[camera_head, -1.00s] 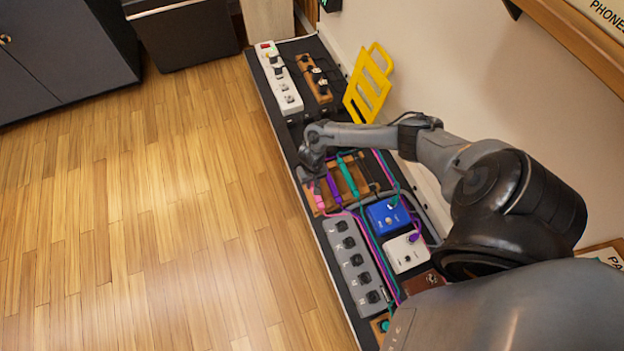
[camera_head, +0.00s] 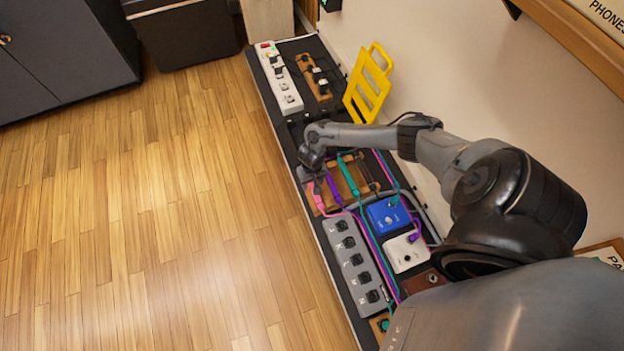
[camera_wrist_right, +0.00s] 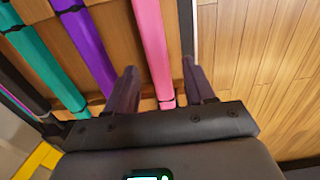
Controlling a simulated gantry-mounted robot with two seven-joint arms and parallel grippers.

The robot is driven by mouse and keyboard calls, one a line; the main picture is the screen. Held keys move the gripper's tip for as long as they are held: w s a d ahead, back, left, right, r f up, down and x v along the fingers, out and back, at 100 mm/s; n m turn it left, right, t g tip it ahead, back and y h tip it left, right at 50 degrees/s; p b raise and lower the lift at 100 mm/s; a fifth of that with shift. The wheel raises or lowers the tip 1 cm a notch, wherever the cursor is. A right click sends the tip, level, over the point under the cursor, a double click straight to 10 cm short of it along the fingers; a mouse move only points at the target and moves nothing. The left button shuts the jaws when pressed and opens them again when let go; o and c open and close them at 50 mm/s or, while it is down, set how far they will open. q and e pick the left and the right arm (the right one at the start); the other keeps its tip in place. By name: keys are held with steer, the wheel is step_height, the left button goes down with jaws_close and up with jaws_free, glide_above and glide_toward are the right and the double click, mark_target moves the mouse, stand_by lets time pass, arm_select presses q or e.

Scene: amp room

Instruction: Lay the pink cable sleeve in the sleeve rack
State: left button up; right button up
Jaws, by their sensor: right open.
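The pink cable sleeve (camera_wrist_right: 153,45) lies in the wooden sleeve rack, beside the purple sleeve (camera_wrist_right: 88,45); its lower end also shows in the head view (camera_head: 318,197). The teal sleeve (camera_wrist_right: 42,58) lies beyond the purple one. The wooden sleeve rack (camera_wrist_right: 118,25) has bare wood showing between the sleeves. My right gripper (camera_wrist_right: 162,84) is open, with one finger on each side of the pink sleeve and a gap to each. In the head view the right gripper (camera_head: 314,174) is over the rack's left side and hides part of the sleeve. My left gripper is not in view.
A grey pedal strip (camera_head: 352,262), a blue pedal (camera_head: 387,214) and a white pedal (camera_head: 406,254) stand just below the rack. A yellow stand (camera_head: 368,88) and a white power strip (camera_head: 277,75) lie above it. Cables cross the board. The floor at left is clear.

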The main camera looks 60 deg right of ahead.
step_height(320, 180, up, 11)
steer(key=p, duration=0.8)
steer(key=shift+f+p, duration=0.15)
steer(key=shift+p, duration=0.25)
